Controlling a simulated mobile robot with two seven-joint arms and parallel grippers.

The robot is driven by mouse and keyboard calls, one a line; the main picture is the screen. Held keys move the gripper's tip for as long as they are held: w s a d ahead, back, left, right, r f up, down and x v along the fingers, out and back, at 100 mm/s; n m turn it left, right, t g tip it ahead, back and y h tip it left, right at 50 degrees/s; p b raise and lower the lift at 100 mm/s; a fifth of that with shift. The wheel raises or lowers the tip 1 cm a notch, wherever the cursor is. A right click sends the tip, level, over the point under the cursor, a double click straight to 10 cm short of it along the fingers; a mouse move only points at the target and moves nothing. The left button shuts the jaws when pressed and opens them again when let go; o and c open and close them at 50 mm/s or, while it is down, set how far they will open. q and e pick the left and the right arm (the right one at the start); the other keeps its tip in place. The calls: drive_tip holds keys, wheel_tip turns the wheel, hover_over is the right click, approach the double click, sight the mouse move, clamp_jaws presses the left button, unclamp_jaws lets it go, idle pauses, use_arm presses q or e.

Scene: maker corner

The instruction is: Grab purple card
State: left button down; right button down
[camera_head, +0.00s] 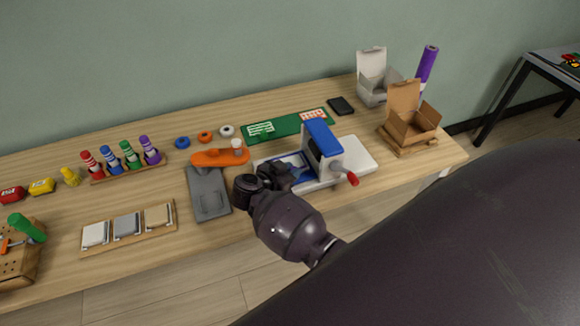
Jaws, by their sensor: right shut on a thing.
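A flat blue-purple piece, which looks like the purple card (296,161), lies at the left part of the white base of a hand press (322,142) with a blue top and red-tipped lever. My right gripper (279,177) is at the near left edge of this base, right beside the card. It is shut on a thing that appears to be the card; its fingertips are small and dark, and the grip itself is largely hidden. My left gripper is not in view.
An orange holder (220,157) and a grey plate (207,193) lie left of my gripper. A green board (287,126) lies behind the press. Open boxes (410,128) and a purple roll (427,64) stand right.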

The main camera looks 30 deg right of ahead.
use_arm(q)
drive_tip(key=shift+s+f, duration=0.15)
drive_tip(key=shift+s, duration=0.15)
use_arm(e)
drive_tip(key=shift+r, duration=0.1)
